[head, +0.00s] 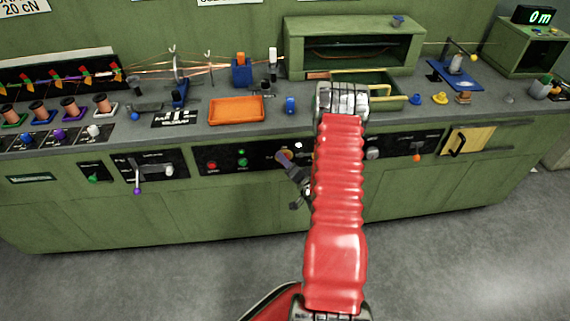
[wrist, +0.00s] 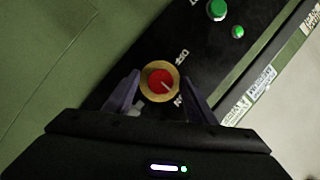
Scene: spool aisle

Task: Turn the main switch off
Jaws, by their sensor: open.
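The main switch (wrist: 160,83) is a round red knob on a yellow disc, set in a black panel. In the wrist view it sits between the two fingers of my open gripper (wrist: 161,77), one finger on each side. I cannot tell whether either finger touches it. A pale mark on the knob points to the lower right, toward the "ON" lettering; "OFF" is printed above that. In the head view my gripper (head: 289,165) is at the bench's front panel and, with my arm, hides most of the switch.
The head view also shows a red button (head: 212,165), a purple-tipped lever (head: 137,180) and an orange tray (head: 237,109) on the bench top. The floor in front is clear.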

